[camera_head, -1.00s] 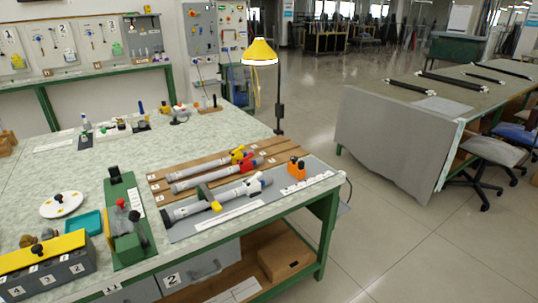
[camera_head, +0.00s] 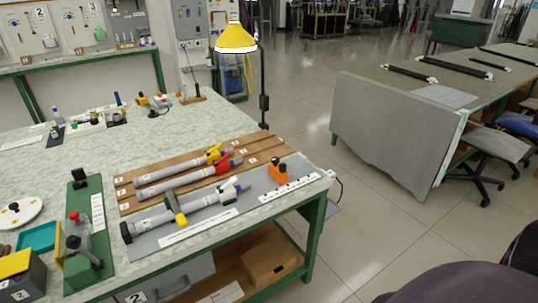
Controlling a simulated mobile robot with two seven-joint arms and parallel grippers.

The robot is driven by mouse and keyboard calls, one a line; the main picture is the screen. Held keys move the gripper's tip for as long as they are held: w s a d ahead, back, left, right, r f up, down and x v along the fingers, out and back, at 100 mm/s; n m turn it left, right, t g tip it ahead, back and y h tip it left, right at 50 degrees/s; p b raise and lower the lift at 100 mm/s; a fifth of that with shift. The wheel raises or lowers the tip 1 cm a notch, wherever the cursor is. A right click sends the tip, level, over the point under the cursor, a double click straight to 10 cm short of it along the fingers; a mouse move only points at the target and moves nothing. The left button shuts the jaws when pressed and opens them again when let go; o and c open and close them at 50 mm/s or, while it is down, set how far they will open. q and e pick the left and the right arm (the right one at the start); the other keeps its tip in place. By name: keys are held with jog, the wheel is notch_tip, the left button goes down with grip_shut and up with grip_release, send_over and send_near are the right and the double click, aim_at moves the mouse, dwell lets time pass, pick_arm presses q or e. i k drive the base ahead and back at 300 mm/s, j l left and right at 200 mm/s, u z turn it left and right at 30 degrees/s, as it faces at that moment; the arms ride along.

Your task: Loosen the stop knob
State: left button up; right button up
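A green fixture (camera_head: 101,243) stands on the bench at the lower left. It carries a red-topped knob (camera_head: 74,217), a dark knob (camera_head: 73,242) with a lever beside it, and a black upright block (camera_head: 79,178) at its far end. I cannot tell which of these is the stop knob. Neither of my grippers is in view.
Two similar tools with yellow (camera_head: 214,153) and red (camera_head: 222,163) parts lie on a wooden rack (camera_head: 262,143). An orange block (camera_head: 277,173) stands near the bench's right end. A teal tray (camera_head: 38,237) and white disc (camera_head: 30,209) are left. A yellow lamp (camera_head: 236,40) rises behind.

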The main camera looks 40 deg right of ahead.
aim_at(275, 160)
jog(key=i+l+u, duration=0.1)
jog(key=l, duration=0.45)
jog(key=i+l+u, duration=0.1)
jog(key=l, duration=0.5)
jog(key=l+u, duration=0.1)
jog(key=l, duration=0.45)
jog(key=i+l, duration=0.1)
jog(key=l, duration=1.05)
jog(key=i+l, duration=0.15)
jog(key=l, duration=0.4)
jog(key=j, duration=0.3)
jog(key=i+j, duration=0.15)
jog(key=j, duration=0.2)
